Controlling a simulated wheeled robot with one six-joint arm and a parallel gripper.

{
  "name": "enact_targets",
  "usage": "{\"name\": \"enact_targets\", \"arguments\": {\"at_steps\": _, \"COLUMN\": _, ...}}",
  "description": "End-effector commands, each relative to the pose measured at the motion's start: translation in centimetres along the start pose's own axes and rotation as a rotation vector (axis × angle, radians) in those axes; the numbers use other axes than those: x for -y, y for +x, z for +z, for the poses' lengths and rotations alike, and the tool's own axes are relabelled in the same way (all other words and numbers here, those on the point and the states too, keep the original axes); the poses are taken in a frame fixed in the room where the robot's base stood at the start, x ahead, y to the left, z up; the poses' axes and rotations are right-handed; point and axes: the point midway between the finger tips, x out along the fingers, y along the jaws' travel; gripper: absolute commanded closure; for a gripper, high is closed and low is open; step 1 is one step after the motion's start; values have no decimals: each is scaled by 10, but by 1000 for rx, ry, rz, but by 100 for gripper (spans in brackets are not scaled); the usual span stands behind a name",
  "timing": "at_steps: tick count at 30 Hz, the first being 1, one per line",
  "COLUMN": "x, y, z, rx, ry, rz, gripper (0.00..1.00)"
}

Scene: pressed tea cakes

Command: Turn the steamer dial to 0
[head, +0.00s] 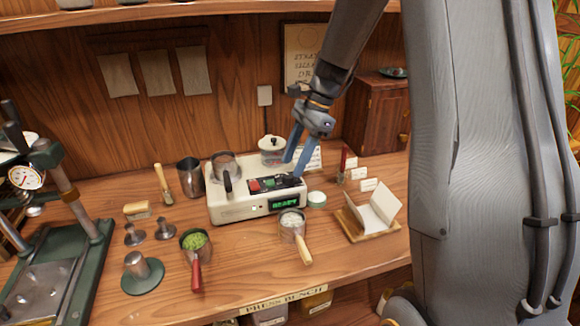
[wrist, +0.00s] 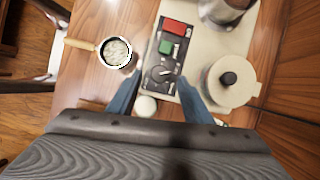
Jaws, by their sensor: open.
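The cream steamer (head: 238,211) stands on the bench in the head view, with a lit green display (head: 285,204) that seems to read READY. Its black panel shows a red button (wrist: 174,27), a green button (wrist: 166,47) and the round dark dial (wrist: 158,73) with a pale pointer mark directed roughly right in the wrist view. The dial numbers are too small to read. My gripper (head: 293,168) has blue fingers. It is open above the dial end of the panel; in the wrist view its fingers (wrist: 159,80) lie either side of the dial. Contact cannot be told.
A lidded pot (wrist: 229,80) sits on the steamer beside the right finger. A handled pan of pale contents (wrist: 116,52) is left of the steamer in the wrist view.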

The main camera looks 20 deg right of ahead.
Motion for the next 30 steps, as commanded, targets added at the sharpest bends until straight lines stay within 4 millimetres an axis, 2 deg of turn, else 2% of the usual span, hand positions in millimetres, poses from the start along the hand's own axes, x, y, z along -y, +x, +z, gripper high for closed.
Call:
{"name": "enact_targets", "arguments": {"at_steps": 6, "x": -1, "y": 26, "z": 1, "rx": 1, "ry": -1, "rz": 2, "gripper": 54}}
{"name": "enact_targets", "arguments": {"at_steps": 17, "x": 0, "y": 34, "z": 2, "rx": 0, "ry": -4, "rz": 2, "gripper": 54}}
{"name": "enact_targets", "arguments": {"at_steps": 25, "x": 0, "y": 33, "z": 2, "rx": 0, "ry": -4, "rz": 2, "gripper": 95}}
{"name": "enact_targets", "arguments": {"at_steps": 30, "x": 0, "y": 33, "z": 2, "rx": 0, "ry": -11, "rz": 5, "gripper": 95}}
